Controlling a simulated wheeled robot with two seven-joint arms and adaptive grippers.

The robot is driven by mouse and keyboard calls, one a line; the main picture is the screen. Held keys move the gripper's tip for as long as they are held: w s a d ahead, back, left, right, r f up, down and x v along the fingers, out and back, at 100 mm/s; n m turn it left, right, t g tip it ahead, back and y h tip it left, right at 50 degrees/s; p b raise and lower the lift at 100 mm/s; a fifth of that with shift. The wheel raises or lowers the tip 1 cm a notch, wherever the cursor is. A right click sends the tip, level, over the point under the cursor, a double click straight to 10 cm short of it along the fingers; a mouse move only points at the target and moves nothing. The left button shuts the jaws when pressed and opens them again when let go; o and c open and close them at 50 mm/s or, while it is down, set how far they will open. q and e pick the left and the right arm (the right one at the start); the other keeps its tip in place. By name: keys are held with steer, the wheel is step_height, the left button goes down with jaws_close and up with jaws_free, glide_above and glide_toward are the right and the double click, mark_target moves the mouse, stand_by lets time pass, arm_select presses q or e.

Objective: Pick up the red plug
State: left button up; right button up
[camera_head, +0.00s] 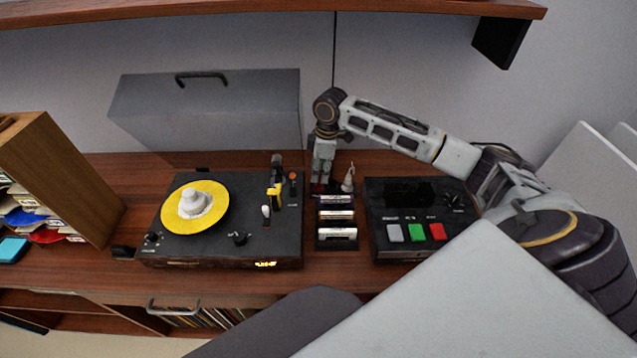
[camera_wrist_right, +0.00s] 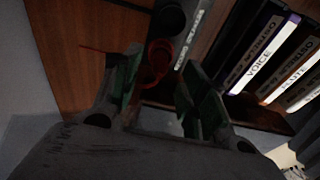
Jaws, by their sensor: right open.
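The red plug (camera_wrist_right: 159,58) shows in the right wrist view as a dark red, rounded thing just ahead of and between my fingertips. I cannot tell whether the fingers touch it. My right gripper (camera_head: 322,186) is open and points down at the back of the desk, left of a small grey pointed thing. In the head view a little red shows low at the fingers, mostly hidden by the gripper. The green-padded fingers also show in the wrist view. My left gripper is not in view.
A rack of labelled cartridges (camera_head: 337,216) stands right beside the gripper. A turntable (camera_head: 200,245) with a yellow disc is left of it, and a black box with coloured buttons (camera_head: 420,250) is right. The grey pointed thing (camera_head: 348,179) stands close by. A shelf (camera_head: 250,12) hangs above.

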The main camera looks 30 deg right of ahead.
mark_target(319, 182)
steer(key=shift+w+a+f, duration=0.1)
steer(key=shift+a+f, duration=0.05)
steer(key=shift+f, duration=1.55)
